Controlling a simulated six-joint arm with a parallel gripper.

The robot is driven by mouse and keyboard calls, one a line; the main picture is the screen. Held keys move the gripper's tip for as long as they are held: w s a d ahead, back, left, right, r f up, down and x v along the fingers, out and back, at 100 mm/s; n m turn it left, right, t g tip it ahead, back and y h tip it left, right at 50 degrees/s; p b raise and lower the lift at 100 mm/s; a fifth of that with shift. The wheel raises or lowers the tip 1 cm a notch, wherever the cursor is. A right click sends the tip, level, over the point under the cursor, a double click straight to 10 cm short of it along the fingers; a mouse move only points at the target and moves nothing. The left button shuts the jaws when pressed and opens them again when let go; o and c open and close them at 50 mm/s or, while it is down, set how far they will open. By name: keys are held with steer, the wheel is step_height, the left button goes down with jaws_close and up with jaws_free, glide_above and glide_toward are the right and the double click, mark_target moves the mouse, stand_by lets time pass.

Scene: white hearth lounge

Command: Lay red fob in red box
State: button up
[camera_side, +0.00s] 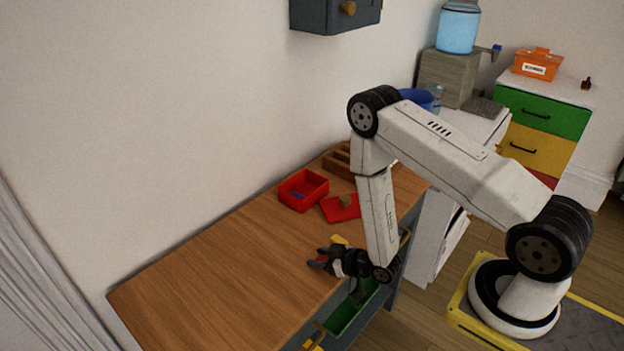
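No fob is clearly visible elsewhere.
A small yellow object (339,239) lies just behind my gripper. A wooden rack (338,161) stands behind the box. A green drawer (346,318) is open below the table's front edge. The table's left part (220,275) is clear.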

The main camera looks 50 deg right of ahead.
steer(key=shift+o, duration=0.7)
steer(key=v, duration=0.8)
steer(key=shift+w, duration=0.2)
stand_by(0.3)
